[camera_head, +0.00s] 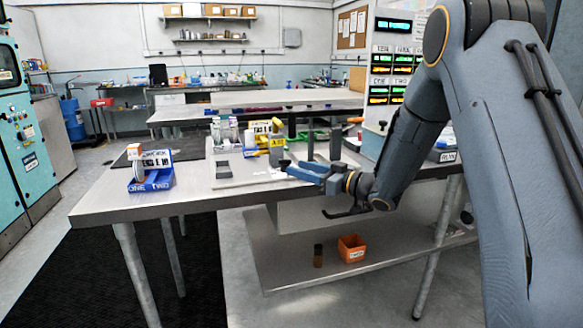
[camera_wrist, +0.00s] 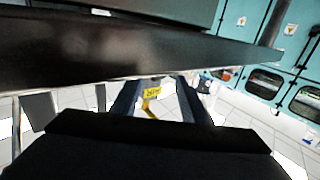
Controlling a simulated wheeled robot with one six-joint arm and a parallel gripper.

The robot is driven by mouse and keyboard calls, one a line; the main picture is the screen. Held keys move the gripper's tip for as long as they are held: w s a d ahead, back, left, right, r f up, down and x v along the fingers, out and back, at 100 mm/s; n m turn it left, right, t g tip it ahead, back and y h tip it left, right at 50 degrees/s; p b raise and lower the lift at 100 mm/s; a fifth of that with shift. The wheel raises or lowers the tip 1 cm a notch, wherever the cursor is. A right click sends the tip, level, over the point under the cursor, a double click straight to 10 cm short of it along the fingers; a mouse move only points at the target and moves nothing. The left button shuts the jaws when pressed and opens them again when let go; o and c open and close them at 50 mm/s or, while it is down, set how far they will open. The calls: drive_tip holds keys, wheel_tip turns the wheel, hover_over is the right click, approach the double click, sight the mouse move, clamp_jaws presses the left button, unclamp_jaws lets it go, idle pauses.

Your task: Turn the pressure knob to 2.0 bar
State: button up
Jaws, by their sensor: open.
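I cannot make out the pressure knob or a bar reading in either view. My gripper (camera_head: 292,168) is over the front part of the metal table, pointing left. It is beside a grey upright part with a yellow tag (camera_head: 278,142). In the wrist view my gripper (camera_wrist: 160,88) shows two dark fingers apart, with nothing seen held between them. A large dark surface hides much of the upper wrist view.
The metal table (camera_head: 110,198) holds a blue bin (camera_head: 152,182) at left and several small items near the middle. A panel with green and amber displays (camera_head: 392,62) stands behind my arm. An orange bin (camera_head: 351,250) sits on the lower shelf. A teal cabinet (camera_head: 18,140) stands left.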

sight(285, 165)
drive_tip(key=shift+x, duration=1.95)
drive_tip(key=c, duration=1)
